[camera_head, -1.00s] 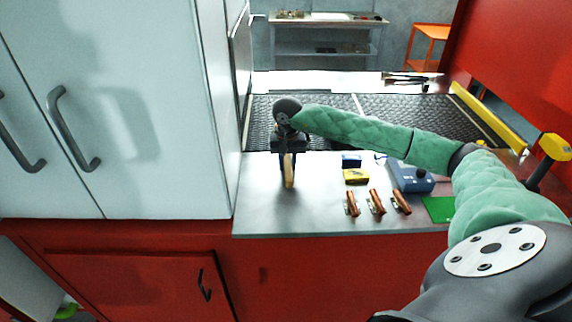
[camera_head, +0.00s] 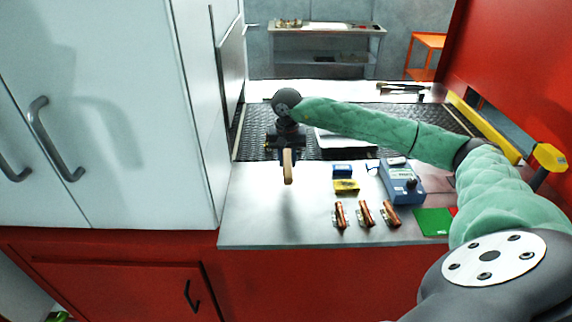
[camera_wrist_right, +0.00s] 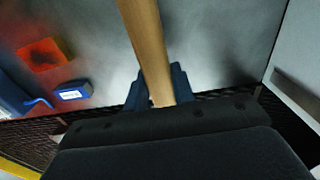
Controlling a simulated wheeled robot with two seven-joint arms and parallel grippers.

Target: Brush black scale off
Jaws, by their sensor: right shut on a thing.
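My right gripper (camera_head: 287,152) is shut on a brush's wooden handle (camera_head: 288,168), near the front edge of the black mesh belt (camera_head: 250,135). The handle points toward the counter's front, with its lower end above the counter. In the right wrist view the handle (camera_wrist_right: 146,40) runs up from between the dark fingers (camera_wrist_right: 157,90). The bristles are hidden behind the gripper. A pale flat piece (camera_head: 342,146) lies on the belt just right of the gripper, partly under my arm. I cannot make out black scale on it. My left gripper is not in view.
The metal counter (camera_head: 260,215) holds a blue block (camera_head: 342,171), a yellow block (camera_head: 346,187), several copper-coloured clips (camera_head: 364,214), a blue device (camera_head: 402,184) and a green pad (camera_head: 432,222). A white cabinet (camera_head: 110,130) borders the left. A yellow rail (camera_head: 485,128) borders the belt's right.

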